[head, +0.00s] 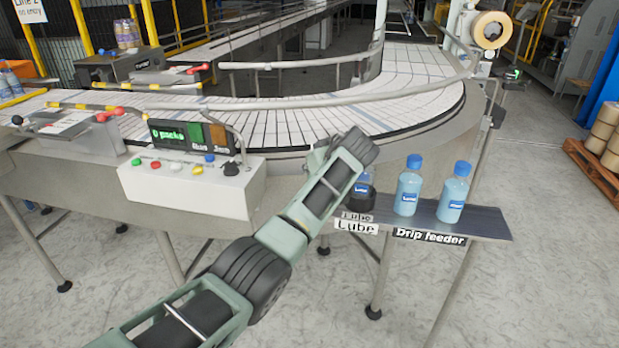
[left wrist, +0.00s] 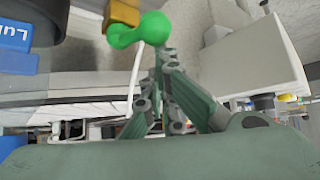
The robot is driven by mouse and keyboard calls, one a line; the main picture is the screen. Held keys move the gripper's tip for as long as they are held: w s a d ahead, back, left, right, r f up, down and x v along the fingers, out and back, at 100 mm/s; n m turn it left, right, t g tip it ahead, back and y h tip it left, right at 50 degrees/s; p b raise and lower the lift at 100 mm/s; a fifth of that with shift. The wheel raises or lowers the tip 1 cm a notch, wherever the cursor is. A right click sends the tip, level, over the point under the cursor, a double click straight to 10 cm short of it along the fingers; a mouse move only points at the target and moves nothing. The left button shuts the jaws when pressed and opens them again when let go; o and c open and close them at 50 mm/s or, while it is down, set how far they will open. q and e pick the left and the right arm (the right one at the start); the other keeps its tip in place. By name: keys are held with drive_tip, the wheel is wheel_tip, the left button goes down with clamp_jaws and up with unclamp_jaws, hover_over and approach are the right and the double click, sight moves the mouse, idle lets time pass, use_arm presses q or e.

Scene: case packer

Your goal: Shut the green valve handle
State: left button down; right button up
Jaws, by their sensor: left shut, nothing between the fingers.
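The green valve handle (left wrist: 140,30) shows at the top of the left wrist view, a bright green lever with a rounded knob. A brass-coloured part (left wrist: 120,13) is beside it. My left gripper (left wrist: 166,52) is shut and empty, its fingertips just right of and below the handle. I cannot tell whether they touch it. In the head view my left arm reaches from the bottom left to the end of the conveyor, beside the drip feeder shelf (head: 488,224). There the arm hides the handle and the fingertips. My right gripper is not in view.
A control box (head: 190,186) with buttons is left of the arm. The curved conveyor (head: 415,75) lies behind.

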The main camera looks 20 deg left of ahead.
use_arm(q)
drive_tip(key=shift+s+d+f, duration=0.15)
drive_tip(key=shift+d+f, duration=0.05)
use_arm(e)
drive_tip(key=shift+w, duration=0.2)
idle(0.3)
